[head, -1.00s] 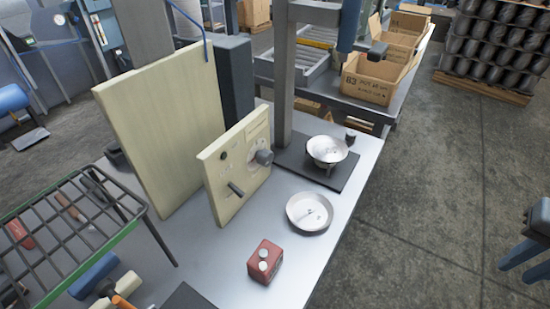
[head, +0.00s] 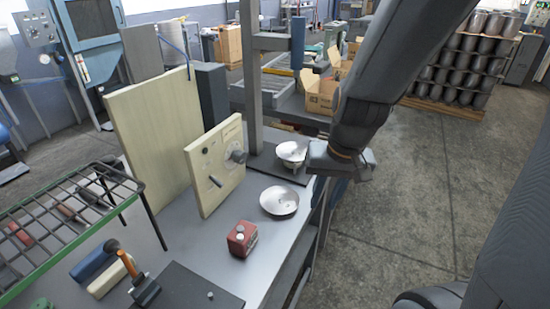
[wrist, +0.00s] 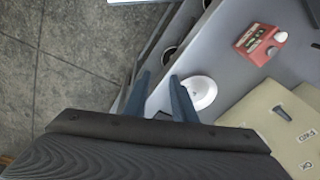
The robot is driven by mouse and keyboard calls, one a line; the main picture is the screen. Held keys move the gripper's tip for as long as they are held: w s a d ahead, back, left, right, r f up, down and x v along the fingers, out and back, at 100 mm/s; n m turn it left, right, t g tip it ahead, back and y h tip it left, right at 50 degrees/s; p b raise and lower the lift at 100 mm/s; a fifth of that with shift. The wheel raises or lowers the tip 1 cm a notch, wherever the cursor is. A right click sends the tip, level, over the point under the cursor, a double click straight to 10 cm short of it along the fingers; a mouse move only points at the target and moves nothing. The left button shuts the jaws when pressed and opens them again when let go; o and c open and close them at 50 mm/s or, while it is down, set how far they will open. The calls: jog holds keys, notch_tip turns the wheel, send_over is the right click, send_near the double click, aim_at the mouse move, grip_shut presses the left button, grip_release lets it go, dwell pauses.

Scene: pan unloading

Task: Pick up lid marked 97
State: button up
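A shallow round silver dish, likely the lid (head: 279,200), lies on the grey bench; no number 97 is legible on it. It also shows as a pale disc (wrist: 202,92) in the wrist view, partly covered by the right finger. A second silver dish (head: 292,152) sits on the dark plate under the post, partly beside my arm's end. My gripper (wrist: 160,76) is open, its two blue fingers apart with nothing held between them. It is to the side of the pale disc, near the bench edge.
A red box (head: 242,238) with round buttons stands on the bench nearer me. A cream control panel (head: 215,165) with knobs stands upright left of the dish. A green-edged rack (head: 70,215) and a dark plate (head: 190,292) are at left front. Open floor lies right.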

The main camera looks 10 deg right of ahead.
jog(key=w+r+m+t+y, duration=0.2)
jog(key=w+m, duration=0.4)
jog(key=w, duration=0.3)
jog(key=m+t+b, duration=0.1)
jog(key=m+t, duration=0.1)
jog(key=m, duration=0.3)
send_near(301, 160)
jog(key=shift+d+b+x, duration=0.15)
jog(key=shift+b+x, duration=0.05)
jog(key=shift+x, duration=1.65)
jog(key=shift+d+b+x, duration=0.15)
jog(key=shift+x, duration=1.65)
jog(key=shift+w, duration=0.2)
jog(key=shift+c, duration=0.3)
grip_shut()
